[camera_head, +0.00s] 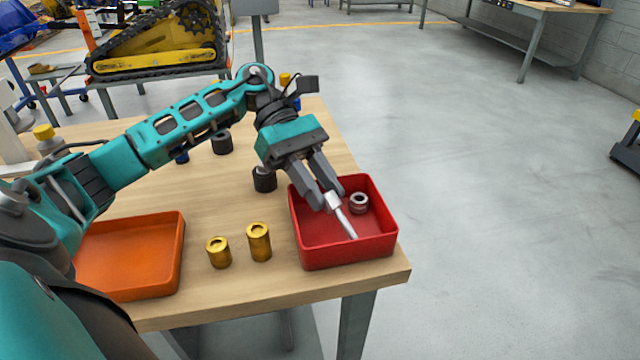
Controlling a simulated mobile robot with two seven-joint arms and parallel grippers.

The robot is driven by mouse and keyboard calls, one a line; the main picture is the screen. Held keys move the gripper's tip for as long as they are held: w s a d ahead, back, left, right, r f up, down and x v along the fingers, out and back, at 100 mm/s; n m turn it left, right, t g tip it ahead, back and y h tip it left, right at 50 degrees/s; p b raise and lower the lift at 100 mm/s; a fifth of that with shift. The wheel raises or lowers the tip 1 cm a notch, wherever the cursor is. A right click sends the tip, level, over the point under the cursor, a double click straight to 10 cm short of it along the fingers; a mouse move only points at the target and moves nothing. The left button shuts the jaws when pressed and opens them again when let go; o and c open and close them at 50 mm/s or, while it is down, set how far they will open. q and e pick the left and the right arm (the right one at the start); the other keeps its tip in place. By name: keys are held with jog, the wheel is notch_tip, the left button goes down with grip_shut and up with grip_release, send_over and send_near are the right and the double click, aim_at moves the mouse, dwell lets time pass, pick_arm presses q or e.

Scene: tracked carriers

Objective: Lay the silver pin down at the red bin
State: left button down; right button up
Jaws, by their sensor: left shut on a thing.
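The silver pin (346,222) is in the fingers of my left gripper (327,199), which is shut on its upper end. The pin slants down to the right, over the inside of the red bin (345,256). I cannot tell whether its lower tip touches the bin floor. The red bin stands at the right front corner of the wooden table. A silver ring-like part (358,202) lies inside the bin, to the right of the pin. My right gripper is not in view.
Two brass cylinders (259,242) stand left of the red bin. An orange tray (130,262) is at the table's left front. Dark cylinders (264,180) stand behind, one close to the red bin. The table's right edge (400,275) is close beside the bin.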

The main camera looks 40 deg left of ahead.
pick_arm(q)
jog(key=c, duration=0.8)
grip_release()
jog(key=v, duration=1.3)
jog(key=shift+s+d, duration=0.1)
